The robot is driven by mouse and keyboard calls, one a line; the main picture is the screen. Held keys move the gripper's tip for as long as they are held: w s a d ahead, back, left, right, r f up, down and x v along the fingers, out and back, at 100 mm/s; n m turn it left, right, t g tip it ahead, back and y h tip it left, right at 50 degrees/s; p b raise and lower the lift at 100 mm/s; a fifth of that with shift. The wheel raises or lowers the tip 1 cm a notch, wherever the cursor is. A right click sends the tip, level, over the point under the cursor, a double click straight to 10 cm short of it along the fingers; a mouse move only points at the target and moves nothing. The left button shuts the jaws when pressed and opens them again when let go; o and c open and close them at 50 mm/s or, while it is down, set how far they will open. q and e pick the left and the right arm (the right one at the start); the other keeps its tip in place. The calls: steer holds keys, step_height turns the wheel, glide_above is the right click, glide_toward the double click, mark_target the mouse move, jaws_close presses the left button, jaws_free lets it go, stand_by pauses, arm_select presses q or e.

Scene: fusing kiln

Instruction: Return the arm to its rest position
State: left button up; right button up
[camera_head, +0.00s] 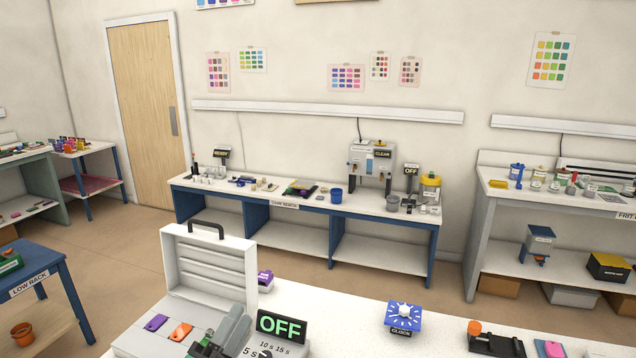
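My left gripper (208,346) shows at the bottom edge, left of centre, as dark and grey parts over the front right of the open kiln (209,262). The frame cuts it off, and I cannot tell whether its fingers are apart or whether it touches anything. The kiln is a pale box with its lid up and a dark handle on top. A purple piece (155,322) and an orange piece (180,331) lie in it. A black sign with green OFF letters (282,326) stands right beside it, above a dial marked in seconds. My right gripper is not in view.
On the white near table (345,323) are a blue clock (403,317), a purple object (265,281) and a black tool with an orange knob (492,340). A low blue rack (60,265) stands left. A long bench (300,208) runs along the back wall, with open floor between.

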arm_select(q)
steer(key=s+a+f+n+g+y, duration=0.4)
steer(key=a+f+n+y, duration=0.1)
steer(key=f+n, duration=0.35)
steer(key=s+a+f+n+g+y, duration=0.3)
steer(key=a+f+n+y, duration=0.2)
steer(key=f+n, duration=0.35)
steer(key=s+d+f+n+g+h, duration=0.1)
steer(key=s+f+n+g, duration=0.1)
steer(key=s+f+g, duration=0.6)
steer(key=s+f+n+g, duration=0.2)
steer(key=s+f+n, duration=0.1)
steer(key=s, duration=0.9)
step_height(320, 180, down, 32)
steer(key=g, duration=0.2)
steer(key=s+a+f+m, duration=0.1)
steer(key=s+a+f, duration=0.2)
steer(key=s+f, duration=1.5)
steer(key=shift+s+f+g, duration=0.4)
steer(key=shift+s, duration=0.1)
